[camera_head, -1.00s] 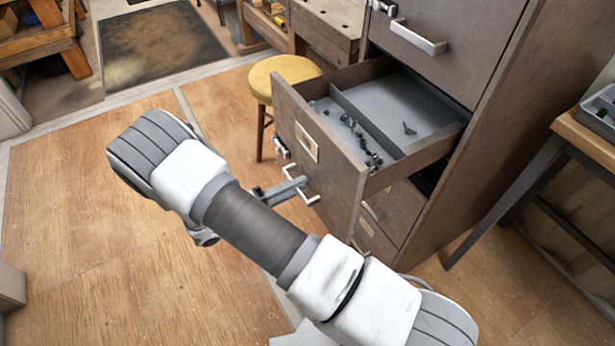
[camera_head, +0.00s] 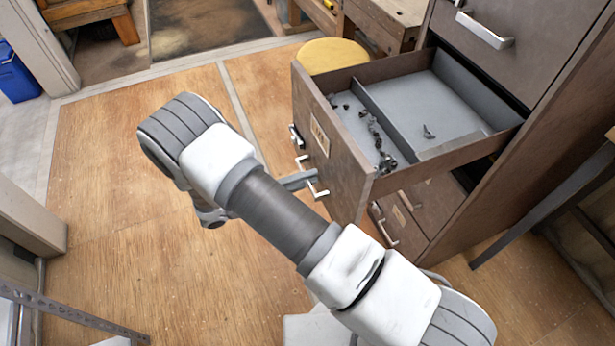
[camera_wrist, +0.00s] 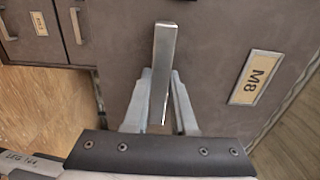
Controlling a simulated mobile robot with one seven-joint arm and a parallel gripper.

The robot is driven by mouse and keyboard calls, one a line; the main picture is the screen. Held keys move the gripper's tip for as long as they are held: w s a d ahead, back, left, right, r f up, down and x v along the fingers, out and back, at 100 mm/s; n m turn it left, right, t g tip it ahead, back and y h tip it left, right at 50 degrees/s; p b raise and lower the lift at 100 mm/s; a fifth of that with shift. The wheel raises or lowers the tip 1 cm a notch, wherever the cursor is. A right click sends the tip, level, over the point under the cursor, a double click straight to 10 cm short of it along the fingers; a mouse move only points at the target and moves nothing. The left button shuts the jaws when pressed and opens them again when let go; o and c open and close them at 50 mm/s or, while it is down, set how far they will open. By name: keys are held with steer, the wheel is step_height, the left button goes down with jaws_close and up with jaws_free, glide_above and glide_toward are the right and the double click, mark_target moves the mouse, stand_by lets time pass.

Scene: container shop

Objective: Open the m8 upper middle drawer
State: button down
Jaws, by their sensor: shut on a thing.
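The M8 drawer (camera_head: 345,165) stands well out of the dark cabinet in the head view. Its label (camera_head: 319,138) reads M8 in the wrist view (camera_wrist: 257,78). My gripper (camera_head: 303,181) is at the drawer's front, largely hidden behind my arm in the head view. In the wrist view my gripper (camera_wrist: 160,108) has its two fingers on either side of the metal handle bar (camera_wrist: 164,70), shut on it. The handle (camera_head: 311,178) also shows in the head view, partly covered by the gripper.
Dark bolts (camera_head: 375,135) lie in the drawer's left compartment; one small piece (camera_head: 428,132) lies in the right. A closed drawer (camera_head: 485,40) is above. A yellow stool (camera_head: 334,56) stands close behind the drawer. The wooden floor (camera_head: 110,160) to the left is clear.

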steer(key=c, duration=0.7)
jaws_free()
steer(key=v, duration=1.7)
steer(key=shift+s+a, duration=0.1)
steer(key=shift+a, duration=0.1)
